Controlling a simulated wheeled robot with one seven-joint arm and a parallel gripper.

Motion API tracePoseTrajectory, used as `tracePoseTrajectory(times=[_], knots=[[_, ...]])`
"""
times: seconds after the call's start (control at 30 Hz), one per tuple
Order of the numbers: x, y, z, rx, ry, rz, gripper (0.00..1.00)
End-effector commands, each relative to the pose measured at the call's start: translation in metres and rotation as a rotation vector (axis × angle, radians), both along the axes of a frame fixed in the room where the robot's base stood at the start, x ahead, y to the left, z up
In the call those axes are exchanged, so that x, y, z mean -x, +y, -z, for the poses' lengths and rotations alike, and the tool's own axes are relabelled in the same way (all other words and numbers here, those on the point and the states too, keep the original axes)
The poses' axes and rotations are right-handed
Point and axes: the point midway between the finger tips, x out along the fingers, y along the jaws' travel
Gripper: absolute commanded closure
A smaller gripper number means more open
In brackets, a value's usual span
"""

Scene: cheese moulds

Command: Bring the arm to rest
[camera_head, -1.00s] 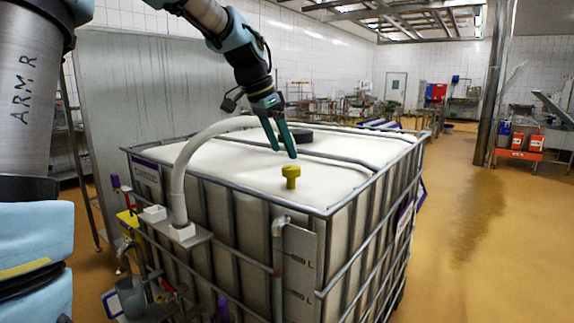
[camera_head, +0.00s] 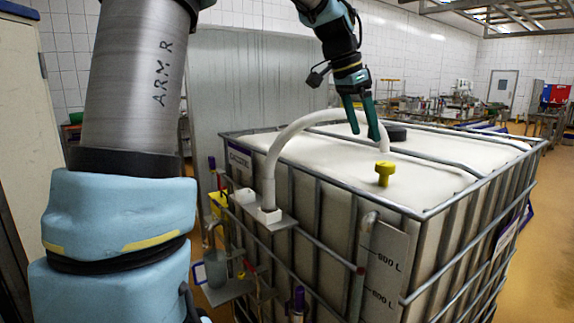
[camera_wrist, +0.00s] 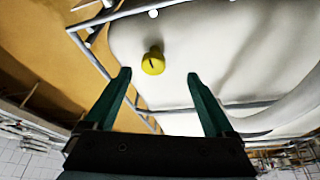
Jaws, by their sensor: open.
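My gripper (camera_head: 362,118) hangs with its green fingers pointing down above the white top of a caged tank (camera_head: 330,150). The fingers are apart with nothing between them. In the wrist view my gripper (camera_wrist: 160,85) is also open and empty. A yellow knob-like piece (camera_head: 384,173) stands upright on the tank top, below and to the right of the fingertips in the head view. In the wrist view the yellow piece (camera_wrist: 153,62) lies beyond the fingertips, apart from them.
A white curved pipe (camera_head: 272,165) rises from the tank's front left and arches behind my gripper. A dark round lid (camera_head: 396,132) lies on the tank top. Metal cage bars (camera_head: 452,205) edge the tank. Open floor (camera_head: 535,255) lies to the right.

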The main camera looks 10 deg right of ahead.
Motion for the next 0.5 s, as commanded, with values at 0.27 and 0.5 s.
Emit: tracePoseTrajectory(times=[0.27,0.5], knots=[[0.001,0.135,0.12,-0.126,0.078,-0.553,0.11],[0.059,0.255,0.205,-0.172,0.14,-1.036,0.11]])
